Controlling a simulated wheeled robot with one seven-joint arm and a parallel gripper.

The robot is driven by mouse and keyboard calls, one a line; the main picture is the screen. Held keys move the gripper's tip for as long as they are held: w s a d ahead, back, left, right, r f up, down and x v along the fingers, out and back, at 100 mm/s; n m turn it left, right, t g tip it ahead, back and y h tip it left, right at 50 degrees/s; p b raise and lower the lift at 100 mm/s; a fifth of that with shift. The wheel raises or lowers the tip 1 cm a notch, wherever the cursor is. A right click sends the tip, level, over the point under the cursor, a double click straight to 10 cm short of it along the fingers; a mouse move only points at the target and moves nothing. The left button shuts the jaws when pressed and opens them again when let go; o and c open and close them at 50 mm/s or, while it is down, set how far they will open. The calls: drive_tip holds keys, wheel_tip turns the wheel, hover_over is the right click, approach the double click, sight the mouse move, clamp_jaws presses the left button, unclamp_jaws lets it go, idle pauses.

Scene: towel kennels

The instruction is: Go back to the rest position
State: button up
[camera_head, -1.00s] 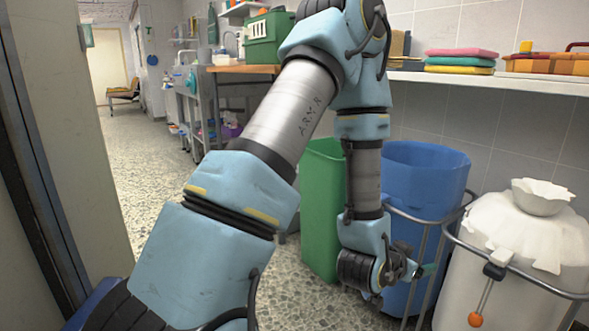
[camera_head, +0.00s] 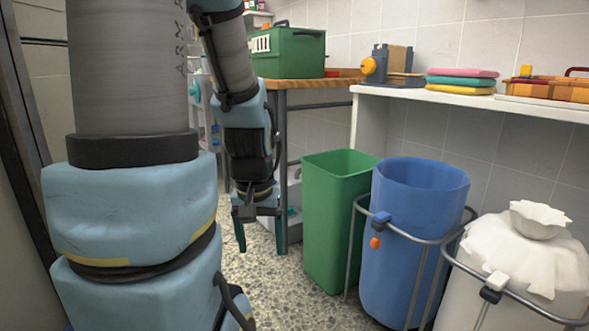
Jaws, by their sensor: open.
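My gripper (camera_head: 259,232) hangs at the lower end of my arm, left of the middle in the head view. Its fingers point down over the speckled floor. They stand apart with nothing visible between them. It is left of the green bin (camera_head: 333,215) and apart from it. My upper arm fills the left of the view and hides what lies behind it.
Right of the green bin stand a blue bin (camera_head: 408,240) in a metal frame and a white-covered bin (camera_head: 527,255). A white shelf (camera_head: 400,91) holds folded towels (camera_head: 461,81). A green box (camera_head: 287,53) sits on a wooden-topped table (camera_head: 318,82).

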wheel_tip(320, 180, up, 35)
drive_tip(key=p, duration=3.4)
drive_tip(key=shift+r, duration=0.2)
